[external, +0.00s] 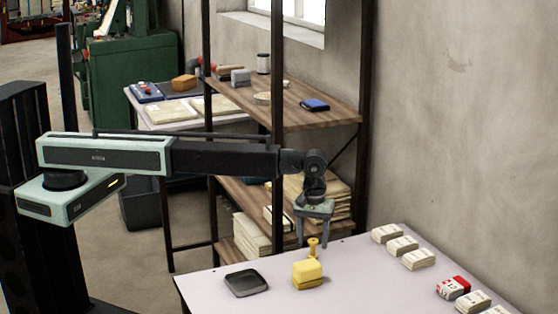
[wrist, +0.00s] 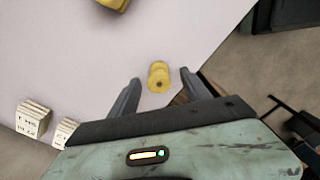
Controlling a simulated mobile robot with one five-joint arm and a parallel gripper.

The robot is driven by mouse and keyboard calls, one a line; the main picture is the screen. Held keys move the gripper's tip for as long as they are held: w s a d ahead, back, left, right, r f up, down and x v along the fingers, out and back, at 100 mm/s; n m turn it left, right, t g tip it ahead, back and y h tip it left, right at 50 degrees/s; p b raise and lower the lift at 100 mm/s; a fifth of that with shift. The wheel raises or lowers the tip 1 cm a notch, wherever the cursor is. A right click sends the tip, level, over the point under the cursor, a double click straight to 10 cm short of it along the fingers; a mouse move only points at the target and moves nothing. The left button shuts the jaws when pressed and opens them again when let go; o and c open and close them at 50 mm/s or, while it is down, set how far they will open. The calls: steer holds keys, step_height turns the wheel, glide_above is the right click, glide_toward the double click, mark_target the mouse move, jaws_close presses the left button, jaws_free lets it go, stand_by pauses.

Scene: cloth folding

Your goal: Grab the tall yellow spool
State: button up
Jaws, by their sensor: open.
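The tall yellow spool (external: 313,248) stands upright on the pale table, near its back edge. It also shows in the wrist view (wrist: 158,77), where I look down on its top. My gripper (external: 315,244) is open above the table, its fingers pointing down around the spool's upper part in the external view. In the wrist view the spool is between the two fingers (wrist: 158,82), a little beyond the line of their tips. I cannot tell whether a finger touches it.
A yellow block (external: 307,274) sits just in front of the spool, and a dark square tray (external: 246,283) lies to its left. Several small white stacks (external: 402,245) and a red-and-white box (external: 453,287) line the right side. A wooden shelf unit (external: 300,110) stands behind the table.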

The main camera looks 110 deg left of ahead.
mark_target(313, 240)
step_height(313, 240, down, 4)
steer(key=shift+w+r+b, duration=0.1)
steer(key=shift+b, duration=1.15)
steer(key=shift+r, duration=0.15)
jaws_close()
steer(key=shift+r+p, duration=0.65)
steer(key=shift+p, duration=0.15)
step_height(313, 240, up, 3)
steer(key=p, duration=0.3)
steer(key=s+d, duration=0.3)
steer(key=s, duration=1.2)
steer(key=shift+s+d+r+p, duration=0.2)
steer(key=shift+s+r+p, duration=0.15)
